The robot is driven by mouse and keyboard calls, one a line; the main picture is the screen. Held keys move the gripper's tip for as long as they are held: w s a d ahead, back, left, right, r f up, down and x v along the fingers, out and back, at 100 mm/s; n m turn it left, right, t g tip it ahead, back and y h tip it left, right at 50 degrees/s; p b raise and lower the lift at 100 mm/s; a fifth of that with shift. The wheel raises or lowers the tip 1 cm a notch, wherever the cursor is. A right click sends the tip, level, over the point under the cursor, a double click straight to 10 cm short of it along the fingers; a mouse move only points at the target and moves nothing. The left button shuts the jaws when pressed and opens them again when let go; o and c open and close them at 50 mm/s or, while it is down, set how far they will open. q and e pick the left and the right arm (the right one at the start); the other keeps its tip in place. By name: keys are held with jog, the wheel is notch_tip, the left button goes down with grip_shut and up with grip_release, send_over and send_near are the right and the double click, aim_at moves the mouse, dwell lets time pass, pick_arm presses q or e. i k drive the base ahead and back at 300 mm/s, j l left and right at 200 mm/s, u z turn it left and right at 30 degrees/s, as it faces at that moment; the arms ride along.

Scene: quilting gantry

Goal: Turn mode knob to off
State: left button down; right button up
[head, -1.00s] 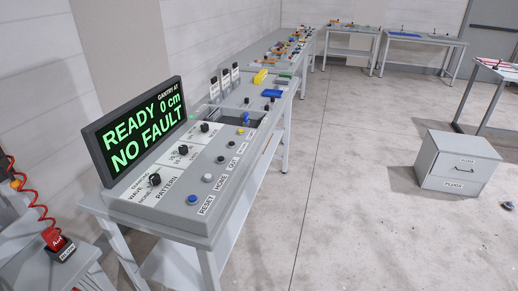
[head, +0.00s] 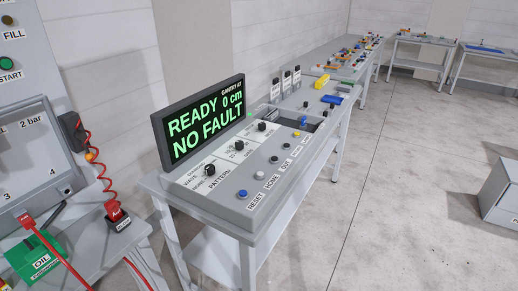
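The control panel (head: 222,183) stands on a bench at the centre of the head view. Three black knobs sit on its white label plates. The display (head: 204,120) reads READY 0 cm, NO FAULT. Neither of my grippers is in view.
A blue RESET button (head: 242,194) and other buttons line the panel's front edge.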

aim_at(261, 125)
jog(key=i+l+u, duration=0.1)
jog(key=u, duration=0.7)
jog(key=i+l+u, duration=0.15)
jog(key=l+u, duration=0.3)
jog(key=l, duration=0.25)
jog(key=l+u, duration=0.4)
jog(key=l, duration=0.35)
jog(key=i, duration=0.05)
